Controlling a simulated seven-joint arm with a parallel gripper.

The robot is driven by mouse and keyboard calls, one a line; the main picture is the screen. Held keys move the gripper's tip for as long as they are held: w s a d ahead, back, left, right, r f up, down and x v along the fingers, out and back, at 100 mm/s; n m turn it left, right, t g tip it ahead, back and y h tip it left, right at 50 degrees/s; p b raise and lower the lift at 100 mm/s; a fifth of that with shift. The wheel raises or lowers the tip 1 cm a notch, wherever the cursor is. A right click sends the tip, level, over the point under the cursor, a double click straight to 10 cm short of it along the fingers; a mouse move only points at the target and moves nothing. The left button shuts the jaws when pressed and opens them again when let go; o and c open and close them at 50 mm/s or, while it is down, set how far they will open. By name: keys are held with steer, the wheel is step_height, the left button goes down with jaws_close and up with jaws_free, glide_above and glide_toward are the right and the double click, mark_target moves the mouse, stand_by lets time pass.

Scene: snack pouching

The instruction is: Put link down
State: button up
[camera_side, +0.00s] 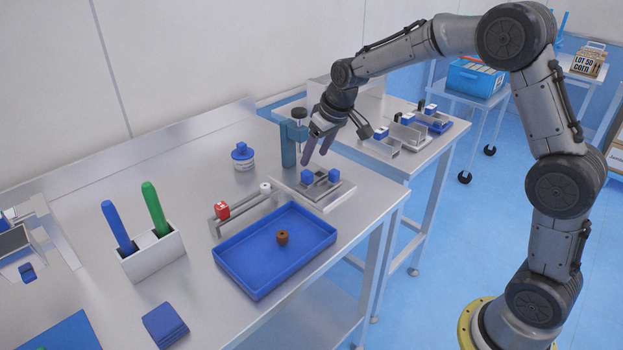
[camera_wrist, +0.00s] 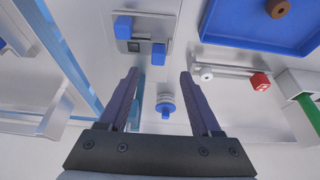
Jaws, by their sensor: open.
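My gripper (camera_side: 315,156) is open and raised above the steel bench. Its two fingers stand wide apart in the wrist view (camera_wrist: 160,76), with nothing between them. A small brown round piece (camera_side: 282,238) with a dark hole in its top lies in the blue tray (camera_side: 247,285); I cannot tell whether it is the link. In the wrist view the brown piece (camera_wrist: 277,8) is at the top right, apart from the fingers. A metal fixture (camera_side: 331,197) with two blue blocks (camera_side: 307,177) is close to the gripper, below its fingertips.
A rail (camera_side: 240,214) carries a red cube (camera_side: 222,210) and a white knob. A blue-capped jar (camera_side: 243,158) stands behind it. A blue post (camera_side: 289,145) rises beside the gripper. A white holder (camera_side: 150,258) with blue and green handles stands left. Bare bench lies between them.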

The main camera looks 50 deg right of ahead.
mark_target(308, 173)
steer(key=shift+x, duration=3.95)
steer(key=shift+s+d, duration=0.1)
steer(key=shift+d, duration=0.05)
jaws_close()
